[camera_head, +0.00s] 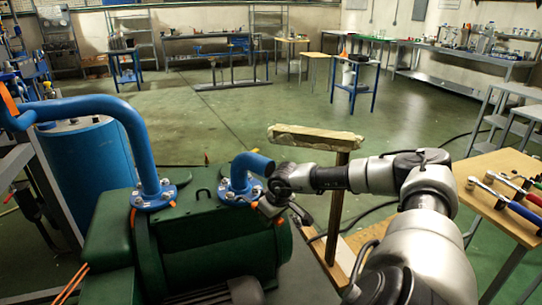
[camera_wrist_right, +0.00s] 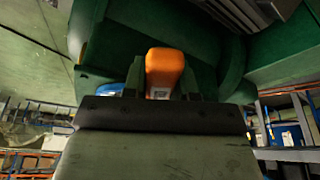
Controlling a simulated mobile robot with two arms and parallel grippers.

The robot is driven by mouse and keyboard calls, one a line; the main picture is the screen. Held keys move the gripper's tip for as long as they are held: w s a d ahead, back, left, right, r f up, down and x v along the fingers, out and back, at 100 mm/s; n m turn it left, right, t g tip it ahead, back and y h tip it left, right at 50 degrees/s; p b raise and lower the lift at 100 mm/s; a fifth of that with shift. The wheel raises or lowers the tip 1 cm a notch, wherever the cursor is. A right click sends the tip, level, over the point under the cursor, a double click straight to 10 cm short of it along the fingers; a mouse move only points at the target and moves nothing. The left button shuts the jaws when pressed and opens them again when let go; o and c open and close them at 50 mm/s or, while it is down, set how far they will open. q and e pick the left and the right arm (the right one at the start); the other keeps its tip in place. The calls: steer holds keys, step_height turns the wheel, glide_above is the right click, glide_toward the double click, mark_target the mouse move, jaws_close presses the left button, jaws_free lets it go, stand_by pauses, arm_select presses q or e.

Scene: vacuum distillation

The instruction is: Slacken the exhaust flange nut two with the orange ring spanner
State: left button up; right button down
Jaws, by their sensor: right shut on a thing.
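The orange ring spanner (camera_wrist_right: 164,70) is between the fingers of my right gripper (camera_wrist_right: 162,90), which is shut on it. Its orange end stands up past the fingertips in the right wrist view; the rest is hidden. In the head view my right gripper (camera_head: 274,200) is close beside the right blue pipe's exhaust flange (camera_head: 240,194), on the green pump (camera_head: 205,245). Whether the spanner's ring sits around a nut cannot be seen. Exhaust flange nut two is too small to pick out. My left gripper is not in view.
Another blue pipe (camera_head: 142,150) rises from a left flange (camera_head: 153,196). A blue tank (camera_head: 92,165) stands behind it. A post with a padded crossbar (camera_head: 315,137) stands close to my right arm. A wooden table (camera_head: 490,212) at right holds several coloured-handled tools.

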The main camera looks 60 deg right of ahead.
steer(key=shift+a, duration=0.2)
steer(key=shift+r+p, duration=2.75)
steer(key=shift+r, duration=1.6)
steer(key=shift+f, duration=0.1)
